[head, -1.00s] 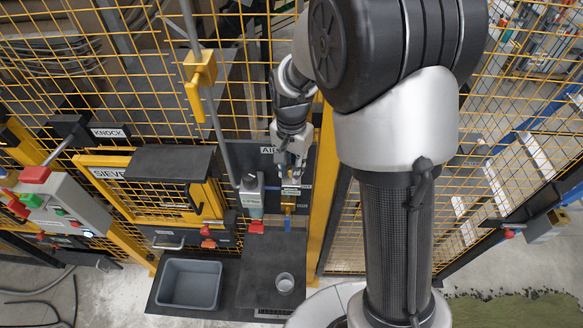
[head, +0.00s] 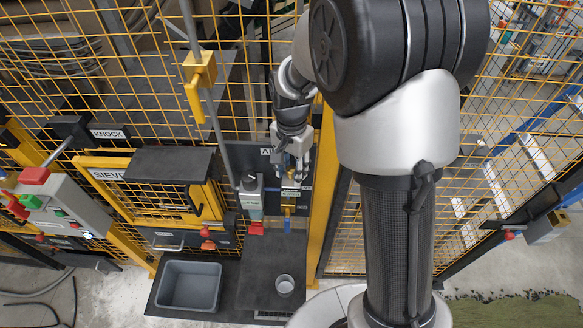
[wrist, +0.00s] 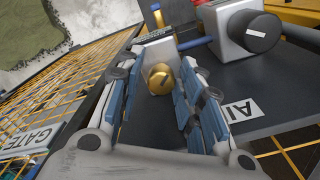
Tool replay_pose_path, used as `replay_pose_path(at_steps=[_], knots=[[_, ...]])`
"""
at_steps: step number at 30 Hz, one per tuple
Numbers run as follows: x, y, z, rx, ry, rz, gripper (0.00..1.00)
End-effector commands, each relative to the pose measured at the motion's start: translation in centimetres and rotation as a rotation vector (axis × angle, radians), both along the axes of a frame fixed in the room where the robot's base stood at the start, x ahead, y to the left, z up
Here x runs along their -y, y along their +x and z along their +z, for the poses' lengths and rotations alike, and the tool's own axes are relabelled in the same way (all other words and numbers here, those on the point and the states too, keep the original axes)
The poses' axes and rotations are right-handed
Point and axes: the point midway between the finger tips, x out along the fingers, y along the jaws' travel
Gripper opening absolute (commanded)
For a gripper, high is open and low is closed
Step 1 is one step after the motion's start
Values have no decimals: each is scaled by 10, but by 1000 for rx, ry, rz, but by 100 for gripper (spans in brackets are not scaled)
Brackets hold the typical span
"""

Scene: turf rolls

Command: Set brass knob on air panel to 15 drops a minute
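The brass knob (wrist: 160,79) shows in the wrist view with a dark pointer line on its face. It sits between the blue-padded fingers of my gripper (wrist: 158,84), with a visible gap on the right; contact on the left is unclear. The fingers are apart. In the head view my gripper (head: 291,172) is in front of the dark air panel (head: 238,155) and hides the knob. A brass fitting (head: 289,200) shows just below the gripper. The wrist view shows part of a white label (wrist: 240,108) reading "AI". The drop rate cannot be read.
A grey box (head: 250,199) with a black knob (wrist: 255,32) is close beside the gripper. A grey bin (head: 190,286) and a clear cup (head: 285,284) stand on the dark shelf below. Yellow mesh fencing (head: 130,60) surrounds the panel.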

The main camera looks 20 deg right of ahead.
Motion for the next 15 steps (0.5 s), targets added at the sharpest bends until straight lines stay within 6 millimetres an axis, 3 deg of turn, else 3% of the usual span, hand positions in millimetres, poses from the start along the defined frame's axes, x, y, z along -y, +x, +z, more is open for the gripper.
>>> replay_pose_path(at_steps=[11,15], knots=[[0,3,2,9,1,0,42],[0,4,14,12,1,0,42]])
